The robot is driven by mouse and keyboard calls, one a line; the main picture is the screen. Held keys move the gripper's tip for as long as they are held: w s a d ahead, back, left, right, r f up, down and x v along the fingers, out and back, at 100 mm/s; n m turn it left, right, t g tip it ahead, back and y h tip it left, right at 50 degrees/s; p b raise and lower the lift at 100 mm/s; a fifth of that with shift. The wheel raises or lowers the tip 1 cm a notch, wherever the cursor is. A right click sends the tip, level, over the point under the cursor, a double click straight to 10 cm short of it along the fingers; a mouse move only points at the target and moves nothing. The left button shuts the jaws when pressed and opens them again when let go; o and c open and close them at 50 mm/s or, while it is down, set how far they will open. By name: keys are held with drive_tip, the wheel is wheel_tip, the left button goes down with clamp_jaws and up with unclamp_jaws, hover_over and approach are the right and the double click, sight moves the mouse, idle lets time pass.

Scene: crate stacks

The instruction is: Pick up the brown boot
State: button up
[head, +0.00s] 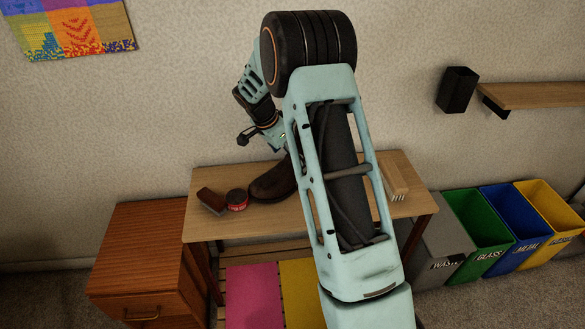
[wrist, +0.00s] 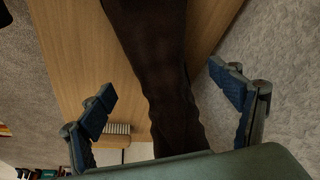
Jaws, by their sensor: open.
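The brown boot (head: 272,184) stands on the wooden table (head: 240,226). Its toe points left in the head view, and my arm hides most of its shaft. In the wrist view the dark boot (wrist: 155,55) runs from the top edge down between the two fingers of my gripper (wrist: 162,82). My gripper is open, with one finger on each side of the boot. A gap shows between each fingertip and the boot. In the head view my arm hides most of the gripper.
A red tin (head: 237,200) and a dark brown block (head: 211,201) lie left of the boot. A light wooden brush (head: 394,181) lies on the right of the table. A drawer cabinet (head: 150,262) stands left; several bins (head: 478,225) stand right. A wall shelf (head: 530,95) is at right.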

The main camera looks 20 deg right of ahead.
drive_tip(key=b+x, duration=0.1)
drive_tip(key=x, duration=0.5)
drive_tip(key=shift+w+f, duration=0.1)
drive_tip(key=shift+f, duration=0.35)
drive_tip(key=c, duration=1.7)
drive_tip(key=shift+r, duration=0.1)
drive_tip(key=shift+c, duration=0.3)
drive_tip(key=shift+w, duration=0.1)
